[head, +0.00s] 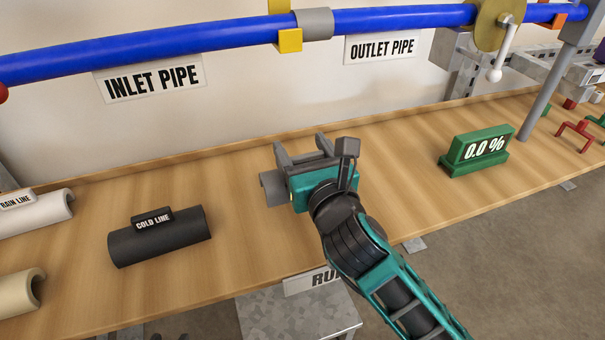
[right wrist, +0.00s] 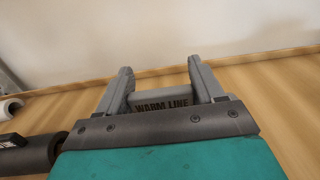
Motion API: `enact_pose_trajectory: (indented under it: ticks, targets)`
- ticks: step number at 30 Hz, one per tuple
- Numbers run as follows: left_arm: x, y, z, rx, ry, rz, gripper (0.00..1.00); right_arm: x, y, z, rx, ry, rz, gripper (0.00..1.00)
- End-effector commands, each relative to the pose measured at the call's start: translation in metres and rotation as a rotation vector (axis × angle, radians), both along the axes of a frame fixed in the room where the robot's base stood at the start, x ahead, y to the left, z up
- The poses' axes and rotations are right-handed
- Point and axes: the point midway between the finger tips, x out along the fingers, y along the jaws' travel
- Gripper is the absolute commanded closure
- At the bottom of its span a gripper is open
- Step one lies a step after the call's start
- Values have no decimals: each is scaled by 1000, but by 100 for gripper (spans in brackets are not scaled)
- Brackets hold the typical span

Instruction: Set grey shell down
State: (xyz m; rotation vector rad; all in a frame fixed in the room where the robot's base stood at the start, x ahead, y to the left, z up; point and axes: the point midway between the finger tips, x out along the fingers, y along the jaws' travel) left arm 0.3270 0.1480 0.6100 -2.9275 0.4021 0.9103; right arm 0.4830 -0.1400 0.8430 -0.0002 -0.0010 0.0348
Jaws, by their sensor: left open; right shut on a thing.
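The grey shell (head: 272,189) shows only in part in the head view. It sticks out to the left beneath my right gripper (head: 303,150), whose body hides the rest. In the right wrist view, my right gripper (right wrist: 160,78) is shut on the shell, and the shell's WARM LINE label (right wrist: 162,106) lies between the two grey fingers. The shell is over the middle of the wooden bench (head: 395,160); I cannot tell whether it touches the top. My left gripper is not in view.
A dark COLD LINE shell (head: 160,238) lies to the left. A white shell (head: 40,214) and a cream shell (head: 18,294) lie further left. A green 0.0 % display (head: 475,155) stands to the right. The blue pipe (head: 150,50) runs above the bench.

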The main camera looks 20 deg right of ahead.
Motion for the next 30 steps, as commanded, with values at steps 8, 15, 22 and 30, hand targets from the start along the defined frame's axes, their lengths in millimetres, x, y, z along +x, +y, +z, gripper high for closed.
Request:
enact_pose_trajectory:
  ticks: [8, 15, 22, 30]
  targets:
    - [4, -6, -9, -13, 4, -8, 57, 0, 0, -39, 1, 1, -1, 62]
    - [8, -10, -2, -25, -11, -3, 57, 0, 0, -38, 0, 1, 0, 62]
    - [8, -10, -3, -25, -10, -4, 57, 0, 0, -40, 0, 1, 0, 21]
    - [7, -9, -4, -21, -8, -5, 57, 0, 0, -40, 0, 1, 0, 7]
